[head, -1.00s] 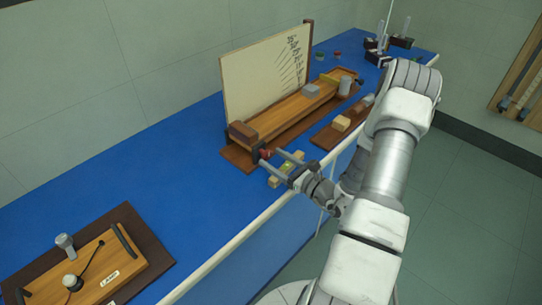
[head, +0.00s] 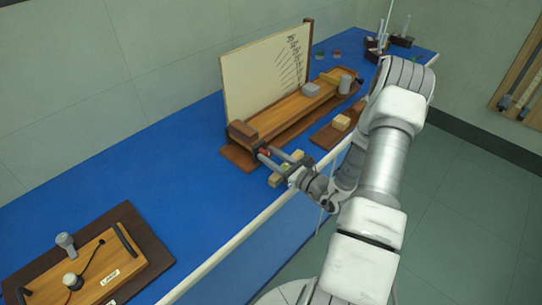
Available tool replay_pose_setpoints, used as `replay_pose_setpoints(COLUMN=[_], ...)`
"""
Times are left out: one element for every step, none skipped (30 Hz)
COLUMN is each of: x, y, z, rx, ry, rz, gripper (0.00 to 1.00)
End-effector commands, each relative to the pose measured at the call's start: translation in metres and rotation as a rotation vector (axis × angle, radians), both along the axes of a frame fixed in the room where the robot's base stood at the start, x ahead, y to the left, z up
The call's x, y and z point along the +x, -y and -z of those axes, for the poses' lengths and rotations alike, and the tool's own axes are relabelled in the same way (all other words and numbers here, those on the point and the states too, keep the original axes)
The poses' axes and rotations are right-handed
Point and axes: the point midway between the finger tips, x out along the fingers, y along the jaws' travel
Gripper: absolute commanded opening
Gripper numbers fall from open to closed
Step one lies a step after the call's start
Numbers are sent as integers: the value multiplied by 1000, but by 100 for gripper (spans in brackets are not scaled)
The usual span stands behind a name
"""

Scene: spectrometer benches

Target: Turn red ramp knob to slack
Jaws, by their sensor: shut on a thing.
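The red ramp knob (head: 265,153) is at the near left end of the wooden ramp, mostly hidden by the fingers. My gripper (head: 267,152) reaches in from the right and is shut on the knob. The ramp plank (head: 290,107) lies along a dark wooden base (head: 235,157). A cream board with angle lines and numbers (head: 250,85) stands upright behind it. The knob's turn position cannot be made out.
A brown tray with a block (head: 326,138) is to the right of the ramp. A lamp panel (head: 90,265) sits front left. The blue bench between is clear.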

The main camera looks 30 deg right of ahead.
Motion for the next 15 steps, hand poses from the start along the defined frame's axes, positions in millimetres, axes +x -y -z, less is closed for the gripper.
replay_pose_setpoints(x=[0, 0, 0, 0, 0, 0, 0, 0, 0, 0, 0, 0, 0, 0, 0], y=[0, 0, 0, 0, 0, 0, 0, 0, 0, 0, 0, 0, 0, 0, 0], z=[0, 0, 0, 1, 1, 1, 1, 1, 2, 2, 2, 3, 3, 3, 3], rx=[-1, -3, -6, -9, -13, -23, -31, -41, -55, -70, -85, -107, -125, -146, -175], ry=[0, 1, 2, 3, 5, 8, 11, 15, 20, 25, 31, 39, 45, 53, 64], rz=[0, 0, 0, 0, 0, 0, 0, 0, 0, 0, 0, 0, 0, 0, 0], gripper=[0, 0, 0, 0, 0, 0, 0, 0, 0, 0, 0, 0, 0, 0, 0])
